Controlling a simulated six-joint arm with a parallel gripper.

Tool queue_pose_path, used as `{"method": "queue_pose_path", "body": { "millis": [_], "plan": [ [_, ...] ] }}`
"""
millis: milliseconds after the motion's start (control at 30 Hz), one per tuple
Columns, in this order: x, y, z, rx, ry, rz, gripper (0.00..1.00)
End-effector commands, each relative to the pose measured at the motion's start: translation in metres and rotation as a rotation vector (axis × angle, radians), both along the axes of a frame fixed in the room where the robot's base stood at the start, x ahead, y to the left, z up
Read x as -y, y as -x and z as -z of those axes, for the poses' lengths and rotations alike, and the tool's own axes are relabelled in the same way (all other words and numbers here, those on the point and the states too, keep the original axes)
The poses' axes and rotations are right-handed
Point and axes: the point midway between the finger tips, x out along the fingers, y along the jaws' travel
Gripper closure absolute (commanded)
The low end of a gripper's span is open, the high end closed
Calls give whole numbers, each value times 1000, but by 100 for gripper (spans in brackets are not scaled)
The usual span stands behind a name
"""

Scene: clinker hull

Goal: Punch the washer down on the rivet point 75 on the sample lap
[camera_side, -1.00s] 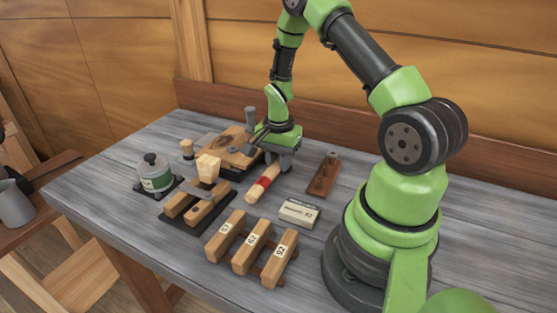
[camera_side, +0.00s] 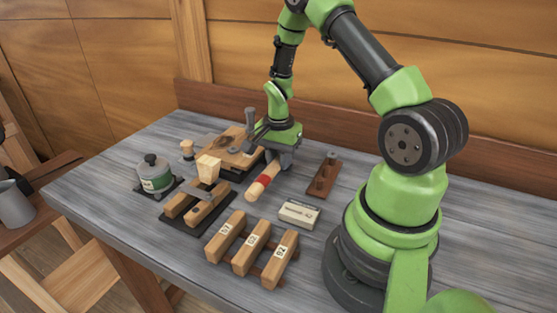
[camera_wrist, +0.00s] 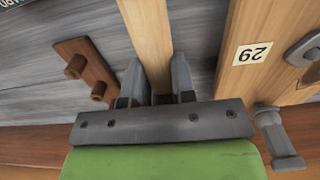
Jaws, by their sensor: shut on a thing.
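My gripper (camera_wrist: 158,85) points down near the far side of the bench. Its jaws are shut on a pale wooden handle (camera_wrist: 147,30), which passes between the fingers. In the side view this seems to be the handle with a red band (camera_side: 262,184). The sample lap (camera_side: 222,151) appears as a wooden assembly just left of my gripper. Its plank (camera_wrist: 236,85) shows at right in the wrist view, with a number label whose reading is doubtful. A grey clamp (camera_wrist: 277,138) stands beside it. I cannot make out the washer or rivet point.
A brown block with pegs (camera_wrist: 88,72) lies on the other side of the handle. Numbered wooden blocks (camera_side: 250,250), a small pale box (camera_side: 299,214), a wooden frame on a black base (camera_side: 190,207) and a green-labelled pot (camera_side: 155,177) stand nearer.

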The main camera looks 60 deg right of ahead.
Motion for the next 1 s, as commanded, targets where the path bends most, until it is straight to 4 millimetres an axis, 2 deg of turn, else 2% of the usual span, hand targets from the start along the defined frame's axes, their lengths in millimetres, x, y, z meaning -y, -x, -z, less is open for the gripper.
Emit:
{"method": "queue_pose_path", "body": {
  "millis": [533, 1000],
  "plan": [
    [0, -1, -9, 3, 2, 0, 100],
    [1, -1, -64, 5, 3, 0, 100]
  ]
}}
